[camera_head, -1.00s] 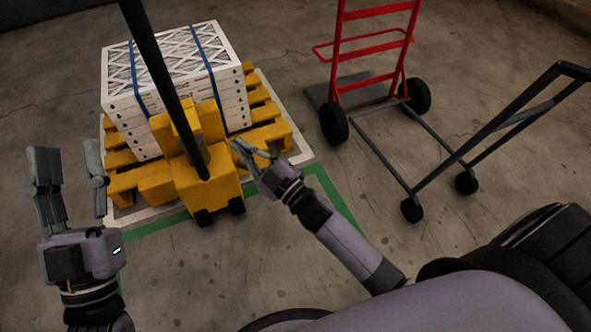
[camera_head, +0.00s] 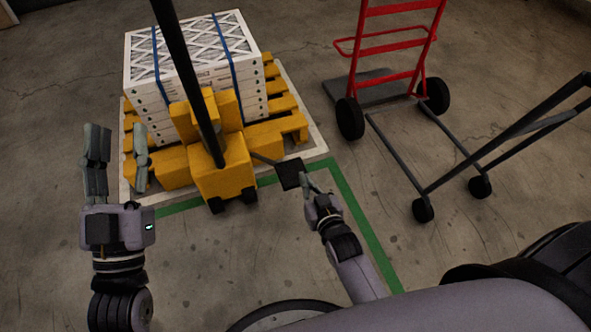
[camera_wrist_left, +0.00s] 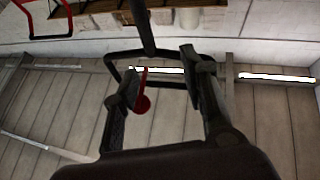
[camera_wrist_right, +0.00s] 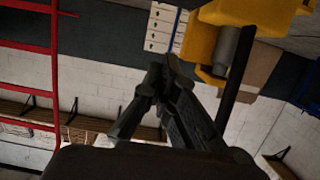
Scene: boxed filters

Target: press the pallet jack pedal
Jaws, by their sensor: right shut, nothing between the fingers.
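The yellow pallet jack (camera_head: 224,172) stands at the near side of the pallet, its black shaft (camera_head: 186,75) rising up and left. The pedal, a black square plate (camera_head: 289,174) on a thin rod, sticks out to its right. My right gripper (camera_head: 308,182) is shut and empty, fingertips by the pedal's right edge; contact cannot be told. It also shows shut in the right wrist view (camera_wrist_right: 160,78), below the jack's yellow body (camera_wrist_right: 250,12). My left gripper (camera_head: 118,138) is open and empty, left of the jack. The left wrist view shows the black handle loop (camera_wrist_left: 111,62) and a red lever (camera_wrist_left: 143,102).
Strapped white boxed filters (camera_head: 190,60) sit on a yellow pallet (camera_head: 282,128) over a white-edged floor area. A green floor line (camera_head: 352,205) runs right of the pedal. A red hand truck (camera_head: 390,50) with black wheels stands to the right. Floor between them is clear.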

